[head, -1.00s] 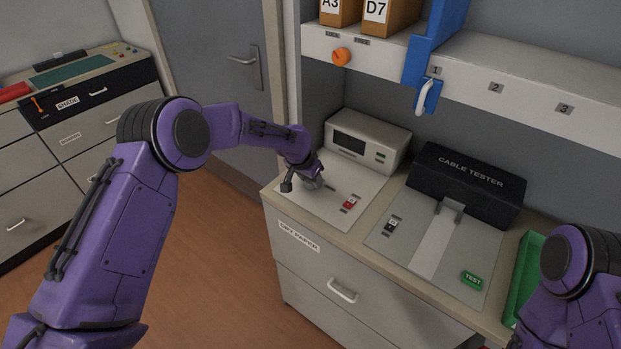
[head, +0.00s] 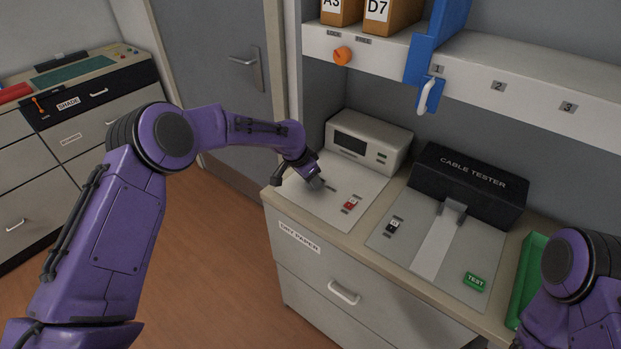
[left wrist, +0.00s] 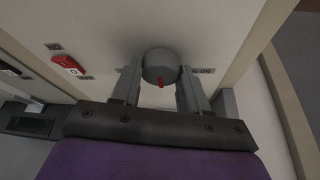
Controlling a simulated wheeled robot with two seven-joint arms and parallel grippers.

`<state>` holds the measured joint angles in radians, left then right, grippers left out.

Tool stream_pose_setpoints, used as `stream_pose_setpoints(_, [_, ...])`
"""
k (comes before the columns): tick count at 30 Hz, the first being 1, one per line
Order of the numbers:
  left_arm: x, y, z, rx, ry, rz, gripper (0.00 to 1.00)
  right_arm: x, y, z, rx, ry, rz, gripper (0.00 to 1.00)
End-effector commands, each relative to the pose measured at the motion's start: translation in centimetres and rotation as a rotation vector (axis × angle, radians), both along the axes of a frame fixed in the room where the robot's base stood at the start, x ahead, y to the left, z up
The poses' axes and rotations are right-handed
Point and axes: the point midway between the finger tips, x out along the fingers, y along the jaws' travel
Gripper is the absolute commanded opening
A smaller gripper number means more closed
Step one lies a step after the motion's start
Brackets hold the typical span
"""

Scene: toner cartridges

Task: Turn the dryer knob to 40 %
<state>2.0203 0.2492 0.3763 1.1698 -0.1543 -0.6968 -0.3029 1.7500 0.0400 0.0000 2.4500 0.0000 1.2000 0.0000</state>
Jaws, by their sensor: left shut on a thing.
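In the left wrist view, a round grey knob (left wrist: 160,62) with a red pointer mark sits on a pale panel (left wrist: 120,25). My left gripper (left wrist: 160,88) is shut on the knob, with one finger on each side. The red mark points toward the gripper's palm, at the bottom of the picture.
A red switch (head: 351,203) lies right of the gripper on the same panel; it also shows in the left wrist view (left wrist: 67,65). A pale box with a dark display (head: 368,142) stands behind. The black cable tester (head: 468,185) is to the right. A shelf (head: 520,85) hangs above.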

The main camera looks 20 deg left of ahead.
Motion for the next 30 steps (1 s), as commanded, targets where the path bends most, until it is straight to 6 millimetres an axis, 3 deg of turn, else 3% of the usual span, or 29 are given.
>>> stream_pose_setpoints(2, [0.0, 0.0, 0.0, 0.0, 0.0, 0.001, 0.14, 0.0, 0.0, 0.0, 0.0, 0.0, 0.0, 0.43])
stream_pose_setpoints(3, [0.0, 0.0, 0.0, 0.0, 0.0, 0.001, 0.57, 0.0, 0.0, 0.0, 0.0, 0.0, 0.0, 0.43])
stream_pose_setpoints(4, [0.0, 0.0, 0.0, 0.0, 0.0, 0.001, 0.67, 0.0, 0.0, 0.0, 0.0, 0.0, 0.0, 0.43])
stream_pose_setpoints(14, [-0.1, 0.1, 0.3, 0.0, -0.001, 0.001, 0.68, 0.0, 0.0, -0.2, 0.0, 0.0, 0.0, 0.43])
stream_pose_setpoints(17, [-0.5, 0.4, 1.6, 0.0, -0.004, 0.001, 0.68, 0.0, 0.0, -0.7, 0.0, 0.0, 0.0, 0.43])
stream_pose_setpoints(24, [-2.3, 1.6, 6.8, 0.0, -0.004, 0.001, 0.68, 0.0, 0.0, -2.3, 0.0, 0.0, 0.0, 0.43])
stream_pose_setpoints(30, [-3.2, 2.2, 9.3, 0.0, 0.0, 0.001, 0.68, 0.0, 0.0, -2.7, 0.0, 0.0, 0.0, 0.43])
